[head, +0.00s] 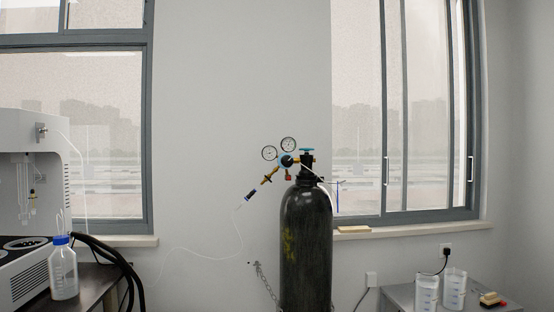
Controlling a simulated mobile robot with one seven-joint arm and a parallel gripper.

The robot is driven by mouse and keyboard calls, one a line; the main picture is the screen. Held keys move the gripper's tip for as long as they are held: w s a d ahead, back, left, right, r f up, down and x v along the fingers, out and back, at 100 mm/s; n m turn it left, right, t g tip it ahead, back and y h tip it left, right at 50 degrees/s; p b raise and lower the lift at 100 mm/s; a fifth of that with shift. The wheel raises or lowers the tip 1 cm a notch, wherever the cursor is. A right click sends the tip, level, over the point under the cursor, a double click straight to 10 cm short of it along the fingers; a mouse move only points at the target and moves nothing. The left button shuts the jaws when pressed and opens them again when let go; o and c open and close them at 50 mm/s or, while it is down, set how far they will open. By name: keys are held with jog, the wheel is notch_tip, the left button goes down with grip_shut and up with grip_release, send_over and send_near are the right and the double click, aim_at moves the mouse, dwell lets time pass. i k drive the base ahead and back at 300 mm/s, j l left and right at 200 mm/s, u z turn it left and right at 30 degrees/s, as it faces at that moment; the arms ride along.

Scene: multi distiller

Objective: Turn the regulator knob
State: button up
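A dark gas cylinder (306,245) stands upright by the wall in the middle of the head view. A regulator is mounted on its top left, with two round gauges, the left gauge (269,153) and the right gauge (288,144). A dark round knob (287,161) with blue around it sits below the gauges. A teal valve handwheel (306,150) tops the cylinder. A brass outlet (270,175) points down to the left toward a thin clear hose. My gripper is not in view.
A white lab machine (30,165) and a blue-capped bottle (63,268) stand on a dark bench at left. Clear containers (454,290) sit on a low table (401,296) at right. A chain (265,281) hangs beside the cylinder. The air around the regulator looks clear.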

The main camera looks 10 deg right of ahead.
aim_at(286, 160)
jog(key=i+l, duration=0.2)
jog(key=i+l+u, duration=0.1)
jog(key=l, duration=0.35)
jog(key=i+l, duration=0.3)
jog(key=i+l+u, duration=0.15)
jog(key=l, duration=0.2)
jog(key=i+l, duration=0.2)
jog(key=l, duration=0.15)
